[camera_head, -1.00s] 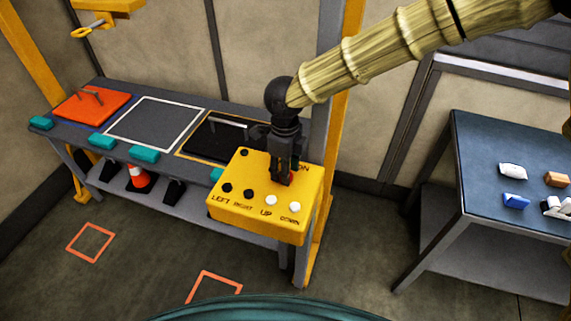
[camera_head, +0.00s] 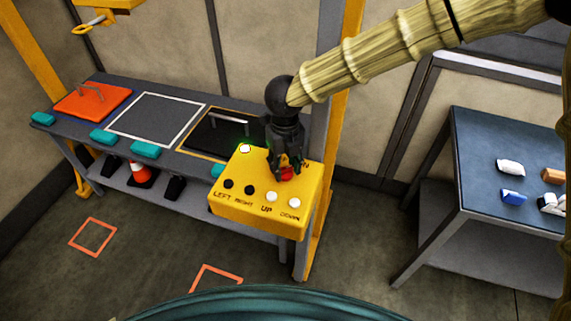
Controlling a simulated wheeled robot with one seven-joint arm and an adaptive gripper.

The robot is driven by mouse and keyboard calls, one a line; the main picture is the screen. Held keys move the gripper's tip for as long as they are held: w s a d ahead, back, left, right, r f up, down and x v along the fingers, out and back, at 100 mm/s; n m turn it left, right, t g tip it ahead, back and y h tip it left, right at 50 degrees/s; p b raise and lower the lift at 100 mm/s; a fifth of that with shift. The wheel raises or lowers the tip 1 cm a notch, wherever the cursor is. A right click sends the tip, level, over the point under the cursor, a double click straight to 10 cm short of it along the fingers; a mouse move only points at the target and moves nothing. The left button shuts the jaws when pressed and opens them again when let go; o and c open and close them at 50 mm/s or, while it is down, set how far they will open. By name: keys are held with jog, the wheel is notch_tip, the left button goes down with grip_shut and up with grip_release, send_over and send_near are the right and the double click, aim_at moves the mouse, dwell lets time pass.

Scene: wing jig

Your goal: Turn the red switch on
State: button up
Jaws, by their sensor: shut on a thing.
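The yellow control box (camera_head: 262,216) stands in the middle of the view, with black LEFT and RIGHT buttons and white UP and DOWN buttons along its front. The red switch (camera_head: 288,174) is on its top near the back right, beside partly hidden lettering. My gripper (camera_head: 286,172) points down from above and is shut on the red switch, covering much of it. A small lamp (camera_head: 245,149) at the box's back left corner glows white with a green halo.
A grey bench (camera_head: 100,142) to the left bears an orange plate (camera_head: 88,101), a black plate and teal blocks. A blue-topped table (camera_head: 490,150) with small objects is at the right. A yellow post rises behind the box.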

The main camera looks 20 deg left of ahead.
aim_at(286, 168)
jog(key=shift+w, duration=0.1)
dwell(0.3)
jog(key=o, duration=1)
notch_tip(286, 168, up, 12)
jog(key=shift+d, duration=0.1)
dwell(0.5)
